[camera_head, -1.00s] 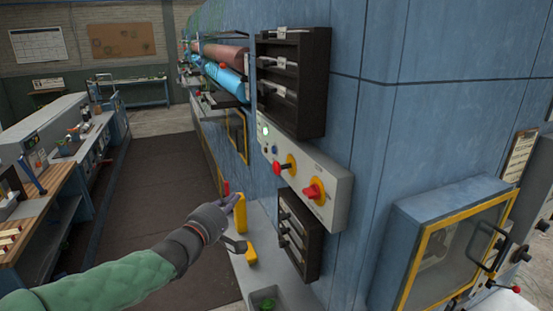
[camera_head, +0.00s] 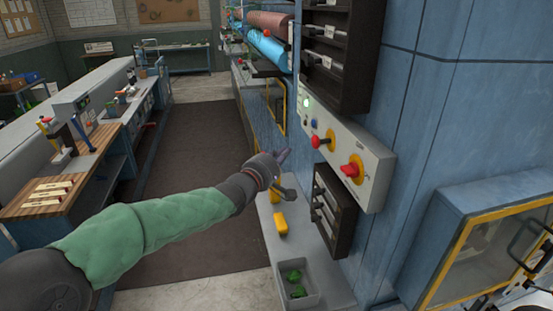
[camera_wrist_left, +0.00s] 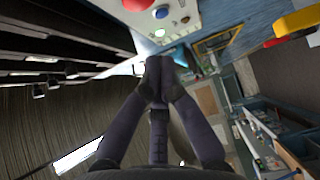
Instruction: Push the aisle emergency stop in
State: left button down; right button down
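A grey control panel (camera_head: 375,165) on the blue machine wall carries a red knob (camera_head: 318,142) on a yellow backing and a second red knob (camera_head: 351,170) on a yellow disc. I cannot tell from labels which is the emergency stop. A lit green lamp and a small blue button sit at its far end. My left gripper (camera_head: 284,156) is in front of and left of the panel, apart from it. Its fingers are together and empty in the left wrist view (camera_wrist_left: 160,75), where a red knob (camera_wrist_left: 138,4) shows at the top edge. My right gripper is out of view.
Dark racks (camera_head: 338,50) stand above and below (camera_head: 333,212) the panel. A grey bin (camera_head: 297,290) with green pieces and a yellow object (camera_head: 281,223) are on the ledge below. A yellow-framed cabinet (camera_head: 450,240) juts out at right. The dark aisle mat (camera_head: 205,150) is clear.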

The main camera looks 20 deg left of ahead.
aim_at(321, 142)
pick_arm(q)
jog(key=w+d, duration=0.4)
jog(key=w, duration=0.2)
jog(key=shift+p, duration=0.45)
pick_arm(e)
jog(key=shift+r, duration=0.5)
